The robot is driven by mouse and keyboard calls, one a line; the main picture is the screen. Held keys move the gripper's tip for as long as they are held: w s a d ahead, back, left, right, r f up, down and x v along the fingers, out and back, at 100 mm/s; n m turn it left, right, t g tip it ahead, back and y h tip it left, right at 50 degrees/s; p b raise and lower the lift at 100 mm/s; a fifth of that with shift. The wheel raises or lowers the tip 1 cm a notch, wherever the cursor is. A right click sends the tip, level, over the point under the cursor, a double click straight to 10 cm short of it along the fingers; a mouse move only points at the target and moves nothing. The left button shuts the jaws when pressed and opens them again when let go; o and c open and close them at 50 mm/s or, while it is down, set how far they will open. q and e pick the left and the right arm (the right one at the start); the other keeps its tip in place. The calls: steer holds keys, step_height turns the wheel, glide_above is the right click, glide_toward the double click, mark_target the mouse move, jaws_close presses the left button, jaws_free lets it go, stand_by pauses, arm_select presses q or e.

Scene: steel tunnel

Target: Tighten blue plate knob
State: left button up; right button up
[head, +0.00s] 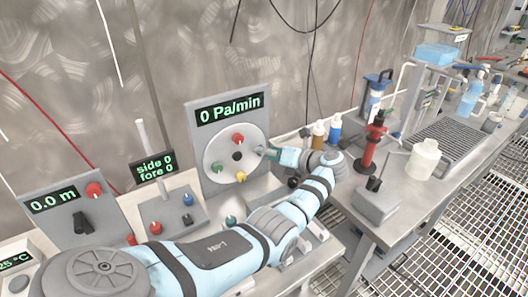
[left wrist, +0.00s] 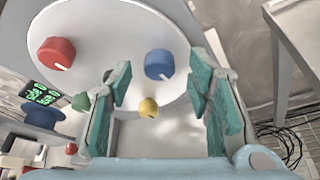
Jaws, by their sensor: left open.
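The round white plate (head: 221,150) stands on an upright panel under a display reading 0 Pa/min. It carries a red knob (head: 238,139), a green knob (head: 217,167) and a yellow knob (head: 241,177). The blue plate knob (left wrist: 159,65) shows clearly in the left wrist view, with a white mark on its lower rim. In the head view my left gripper (head: 270,153) covers its place at the plate's right edge. In the left wrist view my left gripper (left wrist: 160,88) is open, its teal fingers on either side of the blue knob with visible gaps. My right gripper is out of view.
Left of the plate are a small box with a "side 0 fore 0" display (head: 154,168) and a 0.0 m panel (head: 53,199).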

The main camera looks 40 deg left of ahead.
arm_select(q)
steer(key=v, duration=1)
steer(key=shift+d, duration=0.2)
steer(key=shift+a, duration=0.1)
